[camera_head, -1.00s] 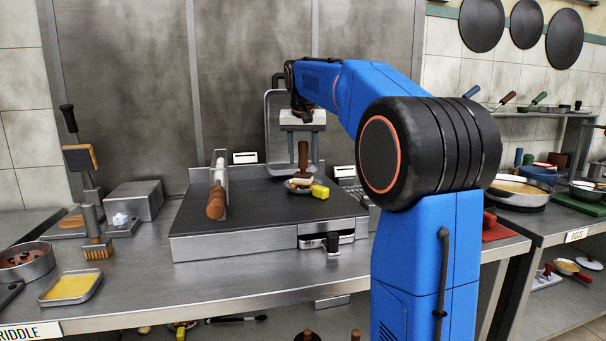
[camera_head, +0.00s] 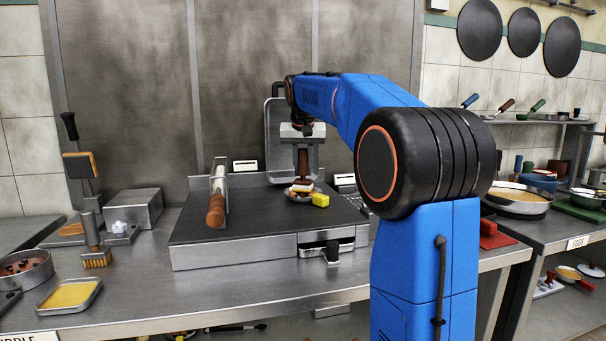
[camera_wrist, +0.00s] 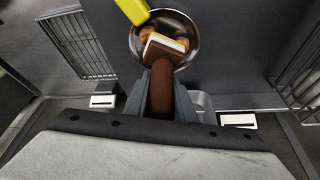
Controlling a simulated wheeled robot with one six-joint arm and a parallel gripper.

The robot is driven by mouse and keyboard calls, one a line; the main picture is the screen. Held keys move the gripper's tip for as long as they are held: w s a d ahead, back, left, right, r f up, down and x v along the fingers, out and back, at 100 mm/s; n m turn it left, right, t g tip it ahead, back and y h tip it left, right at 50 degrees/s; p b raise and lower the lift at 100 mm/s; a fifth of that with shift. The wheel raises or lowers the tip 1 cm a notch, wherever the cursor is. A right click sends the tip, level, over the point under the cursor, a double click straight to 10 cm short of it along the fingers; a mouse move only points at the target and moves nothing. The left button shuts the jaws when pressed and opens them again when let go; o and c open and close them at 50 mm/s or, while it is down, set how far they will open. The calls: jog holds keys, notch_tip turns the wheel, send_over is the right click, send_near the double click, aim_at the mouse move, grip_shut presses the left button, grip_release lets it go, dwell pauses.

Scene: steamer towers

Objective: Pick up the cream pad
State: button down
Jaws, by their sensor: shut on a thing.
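The cream pad (camera_wrist: 167,44) is a small cream block with a brown backing and a brown handle. In the wrist view it lies over a round metal dish (camera_wrist: 190,20). In the head view the cream pad (camera_head: 302,187) shows small, just below my gripper (camera_head: 304,158). My gripper (camera_wrist: 160,100) is shut on the pad's brown handle, with a finger on either side. I cannot tell whether the pad touches the dish or its contents. The lower part of the handle is hidden between the fingers.
A yellow block (camera_head: 320,199) sits beside the dish. The dish stands on the dark griddle (camera_head: 265,222). A wooden-handled tool (camera_head: 216,205) stands on the griddle's left. A wire rack (camera_wrist: 78,45) flanks the dish. Open griddle surface lies in front.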

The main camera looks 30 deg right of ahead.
notch_tip(320, 180, up, 10)
jog(key=shift+f, duration=0.2)
jog(key=c, duration=2.1)
grip_release()
grip_shut()
jog(key=shift+c, duration=1.1)
grip_release()
grip_shut()
jog(key=shift+r, duration=0.55)
jog(key=shift+r, duration=2.15)
